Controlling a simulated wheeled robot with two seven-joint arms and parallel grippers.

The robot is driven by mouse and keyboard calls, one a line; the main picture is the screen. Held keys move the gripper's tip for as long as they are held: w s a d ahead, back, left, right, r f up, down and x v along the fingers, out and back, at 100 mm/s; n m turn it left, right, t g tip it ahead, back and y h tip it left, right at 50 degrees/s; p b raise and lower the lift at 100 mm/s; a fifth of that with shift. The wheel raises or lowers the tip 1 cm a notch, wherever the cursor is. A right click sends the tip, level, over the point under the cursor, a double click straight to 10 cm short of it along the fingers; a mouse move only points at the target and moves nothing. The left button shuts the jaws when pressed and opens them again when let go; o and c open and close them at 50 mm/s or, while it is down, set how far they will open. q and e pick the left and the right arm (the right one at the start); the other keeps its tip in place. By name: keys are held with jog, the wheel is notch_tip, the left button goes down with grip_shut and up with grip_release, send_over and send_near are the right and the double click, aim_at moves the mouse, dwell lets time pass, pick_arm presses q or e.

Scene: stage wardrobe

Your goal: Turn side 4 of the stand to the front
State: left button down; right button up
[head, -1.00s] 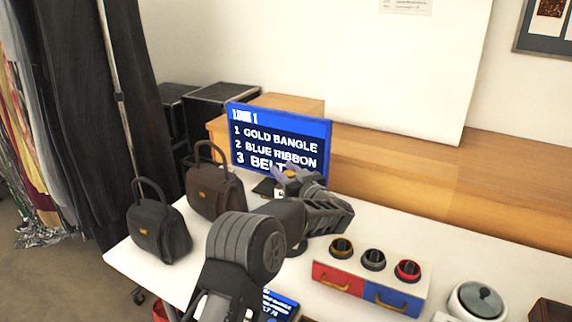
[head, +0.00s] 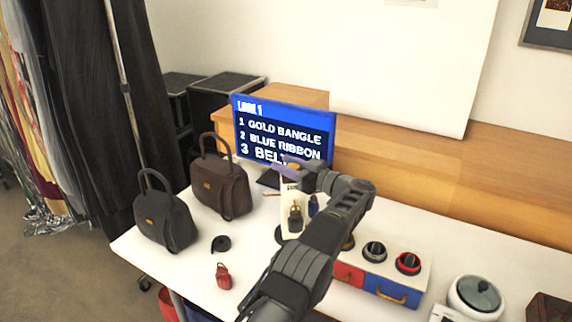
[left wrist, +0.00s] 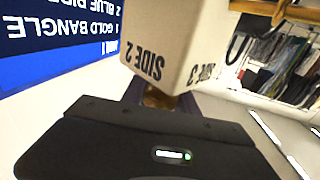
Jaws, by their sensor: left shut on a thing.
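The stand is a cream block (head: 289,190) on the white table, in front of the blue screen. In the head view a dark olive item and a blue item hang on its visible side, and my arm hides part of it. In the left wrist view the stand (left wrist: 185,40) appears upside down, with SIDE 2 and SIDE 3 on two adjoining faces. My left gripper (head: 288,168) is above the stand, shut on a brownish-gold knob (left wrist: 158,97) at its top. Side 4 cannot be made out. My right gripper is not in view.
The screen (head: 283,130) lists gold bangle, blue ribbon, belt. Two handbags (head: 165,222) stand left. A black coil (head: 221,244) and small red bag (head: 223,276) lie in front. A box with red and blue drawers (head: 385,277) and a lidded pot (head: 477,297) are right.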

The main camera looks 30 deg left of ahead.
aim_at(299, 169)
pick_arm(q)
jog(key=shift+r, duration=0.2)
jog(key=c, duration=1)
grip_release()
jog(key=shift+a+f, duration=0.1)
jog(key=shift+o, duration=0.2)
jog(key=shift+s+d+b, duration=0.2)
jog(key=shift+s+d, duration=0.05)
jog(key=shift+d, duration=1.05)
jog(key=shift+s+d+b, duration=0.25)
jog(key=shift+d, duration=1)
jog(key=shift+s+d+b, duration=0.2)
jog(key=shift+s+d, duration=0.05)
jog(key=shift+d, duration=1.05)
